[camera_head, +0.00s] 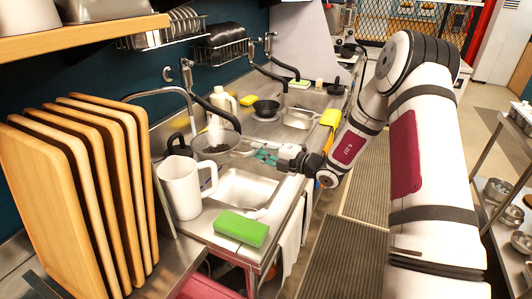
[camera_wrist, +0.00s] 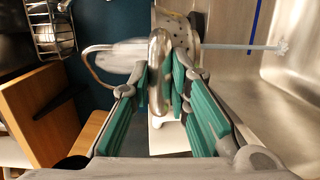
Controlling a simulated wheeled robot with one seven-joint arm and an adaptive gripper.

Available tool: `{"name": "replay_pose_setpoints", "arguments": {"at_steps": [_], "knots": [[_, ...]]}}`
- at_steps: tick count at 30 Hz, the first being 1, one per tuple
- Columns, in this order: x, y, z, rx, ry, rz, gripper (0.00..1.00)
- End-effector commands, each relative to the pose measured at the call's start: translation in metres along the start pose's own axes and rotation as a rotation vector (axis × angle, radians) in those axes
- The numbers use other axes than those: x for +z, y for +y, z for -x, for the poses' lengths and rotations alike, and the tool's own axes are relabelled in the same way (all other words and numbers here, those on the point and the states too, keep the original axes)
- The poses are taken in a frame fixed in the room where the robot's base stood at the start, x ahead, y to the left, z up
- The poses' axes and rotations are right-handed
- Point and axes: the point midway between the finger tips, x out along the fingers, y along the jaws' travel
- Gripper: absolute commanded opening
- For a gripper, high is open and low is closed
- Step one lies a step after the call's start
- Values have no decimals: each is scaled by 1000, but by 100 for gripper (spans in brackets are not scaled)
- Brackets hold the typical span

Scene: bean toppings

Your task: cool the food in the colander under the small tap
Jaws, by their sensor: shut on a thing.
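My gripper (camera_head: 270,156) is shut on the handle (camera_wrist: 159,75) of the colander (camera_head: 216,146) and holds it over the left end of the sink basin (camera_head: 246,186). The perforated side of the colander (camera_wrist: 174,27) shows beyond my fingers (camera_wrist: 160,88) in the wrist view. Its inside looks dark in the head view; I cannot make out the food. A thin curved tap (camera_head: 172,92) arches beside it, and a loop of tap pipe (camera_wrist: 90,48) shows in the wrist view. A pale straight stream (camera_wrist: 245,46), apparently running water, passes from the colander to a splash in the sink.
A white pitcher (camera_head: 181,188) stands at the near left of the basin, by several upright wooden boards (camera_head: 95,190). A green sponge (camera_head: 241,229) lies on the near edge. A black pan (camera_head: 266,107) and a second basin (camera_head: 298,118) are farther back.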

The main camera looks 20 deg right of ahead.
Motion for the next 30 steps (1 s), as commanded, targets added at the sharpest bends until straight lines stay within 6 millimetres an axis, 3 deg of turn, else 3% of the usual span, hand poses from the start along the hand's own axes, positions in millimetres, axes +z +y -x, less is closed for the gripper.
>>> {"name": "replay_pose_setpoints", "arguments": {"at_steps": [21, 30], "knots": [[-11, -13, -76, 4, 2, 2, 0], [-14, -16, -92, 2, 1, 1, 0]]}}
